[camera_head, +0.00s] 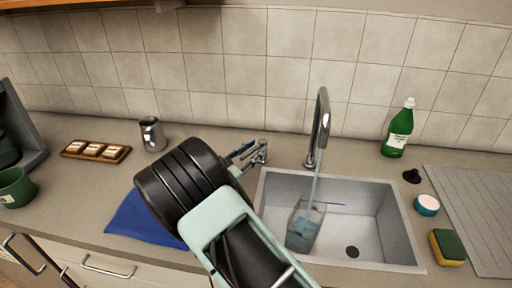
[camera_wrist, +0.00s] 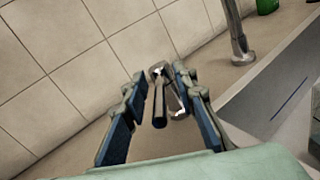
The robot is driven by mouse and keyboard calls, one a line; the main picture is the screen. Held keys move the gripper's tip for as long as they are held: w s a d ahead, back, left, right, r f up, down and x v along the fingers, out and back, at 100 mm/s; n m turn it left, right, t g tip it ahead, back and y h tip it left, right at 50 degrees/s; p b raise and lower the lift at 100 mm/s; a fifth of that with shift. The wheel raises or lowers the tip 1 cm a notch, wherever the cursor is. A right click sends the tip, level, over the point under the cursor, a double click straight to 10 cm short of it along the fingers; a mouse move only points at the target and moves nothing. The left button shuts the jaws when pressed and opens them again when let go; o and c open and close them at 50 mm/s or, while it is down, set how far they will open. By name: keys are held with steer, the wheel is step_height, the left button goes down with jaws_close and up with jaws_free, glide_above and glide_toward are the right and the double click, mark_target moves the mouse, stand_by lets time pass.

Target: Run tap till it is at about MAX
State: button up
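The chrome tap spout (camera_head: 321,125) arches over the grey sink (camera_head: 395,225). A stream of water runs from it into a clear container (camera_head: 303,226) standing in the sink. Bluish water shows in the container; no MAX mark can be read on it. The tap's metal lever (camera_head: 261,152) stands left of the spout. My gripper (camera_head: 243,157) is at the lever. In the wrist view, the lever (camera_wrist: 160,98) is between my two open fingers (camera_wrist: 157,100), with gaps visible on both sides.
A blue line (camera_head: 332,204) shows at the sink's back wall. A green bottle (camera_head: 397,132), black stopper (camera_head: 411,176), blue-white round item (camera_head: 427,205) and sponge (camera_head: 447,247) are on the right. A blue cloth (camera_head: 140,222), metal jug (camera_head: 152,135) and wooden tray (camera_head: 96,150) are left.

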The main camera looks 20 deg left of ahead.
steer(key=shift+w+d, duration=0.2)
steer(key=shift+w, duration=0.35)
jaws_close()
steer(key=shift+s+r, duration=0.1)
